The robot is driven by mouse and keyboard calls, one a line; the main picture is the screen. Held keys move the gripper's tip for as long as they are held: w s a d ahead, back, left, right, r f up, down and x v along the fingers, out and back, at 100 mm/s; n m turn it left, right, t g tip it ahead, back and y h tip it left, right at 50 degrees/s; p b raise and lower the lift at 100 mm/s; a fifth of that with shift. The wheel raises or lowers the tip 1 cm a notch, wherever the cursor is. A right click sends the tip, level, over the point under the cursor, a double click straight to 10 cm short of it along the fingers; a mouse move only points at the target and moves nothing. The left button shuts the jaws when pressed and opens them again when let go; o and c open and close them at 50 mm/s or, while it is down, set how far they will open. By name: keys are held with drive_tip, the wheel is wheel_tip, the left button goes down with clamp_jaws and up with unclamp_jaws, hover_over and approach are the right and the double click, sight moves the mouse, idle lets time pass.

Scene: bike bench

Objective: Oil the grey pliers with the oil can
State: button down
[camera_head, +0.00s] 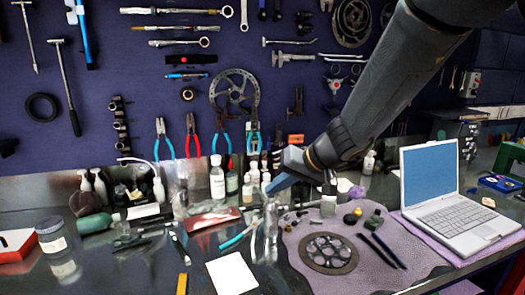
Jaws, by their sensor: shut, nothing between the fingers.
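My gripper (272,189) reaches in from the upper right, with its blue-grey fingers pointing down and left over the bench. It is shut and empty. A slim silvery vessel (271,218), possibly the oil can, stands on the bench just below the fingertips; I cannot tell whether they touch it. A dark grey tool (127,241), possibly the grey pliers, lies on the left part of the bench. Its shape is too small to be sure of. Another pair of dark handles (383,250) lies on the purple mat.
The purple mat (308,270) carries a round toothed disc (329,253) and small parts. An open laptop (436,185) stands at right. Bottles (217,179) line the back below the tool wall. A white sheet (231,274), a teal-handled tool (238,237) and a jar (53,236) lie or stand in front.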

sight(275, 205)
drive_tip(key=shift+r, duration=0.3)
wheel_tip(275, 205, up, 6)
drive_tip(key=p, duration=0.3)
drive_tip(key=shift+p, duration=0.35)
idle(0.5)
drive_tip(key=s+d+f+g+h, duration=0.1)
drive_tip(key=s+d+f+h, duration=0.1)
drive_tip(key=s+d+f, duration=0.3)
drive_tip(key=s+d+f+m+g+h, duration=0.1)
drive_tip(key=s+d+f+h, duration=0.1)
drive_tip(key=s+d+f, duration=0.3)
drive_tip(key=s+d+f+g+h, duration=0.2)
drive_tip(key=s+d+f, duration=0.3)
drive_tip(key=s, duration=0.7)
drive_tip(key=shift+d+f+h, duration=0.1)
drive_tip(key=shift+d+h, duration=0.45)
drive_tip(key=shift+h, duration=0.05)
